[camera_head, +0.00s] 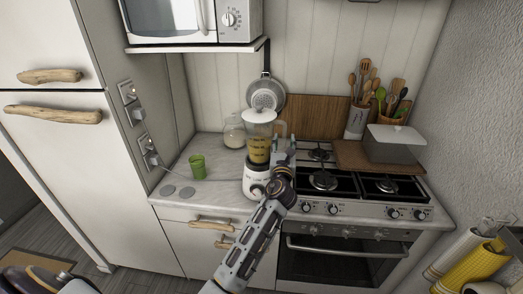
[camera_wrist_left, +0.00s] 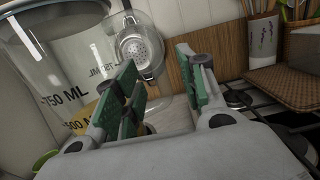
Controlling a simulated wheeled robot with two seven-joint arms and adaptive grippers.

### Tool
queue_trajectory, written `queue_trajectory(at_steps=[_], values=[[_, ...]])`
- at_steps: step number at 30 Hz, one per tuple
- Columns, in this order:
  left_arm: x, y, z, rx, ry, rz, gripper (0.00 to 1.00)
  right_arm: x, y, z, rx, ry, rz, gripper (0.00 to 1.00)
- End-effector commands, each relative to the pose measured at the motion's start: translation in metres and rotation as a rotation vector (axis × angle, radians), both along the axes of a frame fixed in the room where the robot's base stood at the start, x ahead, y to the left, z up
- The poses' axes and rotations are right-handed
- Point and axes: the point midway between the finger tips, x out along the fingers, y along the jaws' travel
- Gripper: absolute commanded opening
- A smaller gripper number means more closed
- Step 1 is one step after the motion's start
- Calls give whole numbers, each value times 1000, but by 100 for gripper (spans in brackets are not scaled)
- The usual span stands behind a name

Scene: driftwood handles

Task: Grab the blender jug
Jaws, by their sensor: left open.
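The blender jug (camera_head: 259,146) is clear, with yellowish contents and a pale lid, and stands upright on its white base (camera_head: 256,183) on the counter. In the left wrist view the jug (camera_wrist_left: 62,75) fills the left side, its volume marks showing. My left gripper (camera_head: 284,153) is just right of the jug, on its handle side. In the wrist view my left gripper (camera_wrist_left: 162,75) is open, its green-padded fingers apart. A clear curved part, apparently the handle, shows between them; contact cannot be told. My right gripper is not in view.
A gas stove (camera_head: 345,185) adjoins on the right, with a wooden board (camera_head: 376,160) and a lidded box (camera_head: 394,146). A green cup (camera_head: 198,167) and a glass jar (camera_head: 234,133) stand left of the blender. A microwave shelf (camera_head: 196,47) overhangs; a pan (camera_head: 265,95) hangs behind.

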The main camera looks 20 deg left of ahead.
Motion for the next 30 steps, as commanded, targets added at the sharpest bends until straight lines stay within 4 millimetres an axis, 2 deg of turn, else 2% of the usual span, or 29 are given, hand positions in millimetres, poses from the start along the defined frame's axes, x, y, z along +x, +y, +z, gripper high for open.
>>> queue_trajectory(at_steps=[8, 23, 30], values=[[18, 5, 3, 0, -1, 0, 41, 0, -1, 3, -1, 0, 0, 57], [19, 5, 3, 0, -1, 0, 41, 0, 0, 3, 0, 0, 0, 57], [19, 5, 3, 0, -1, 0, 11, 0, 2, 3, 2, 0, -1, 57]])
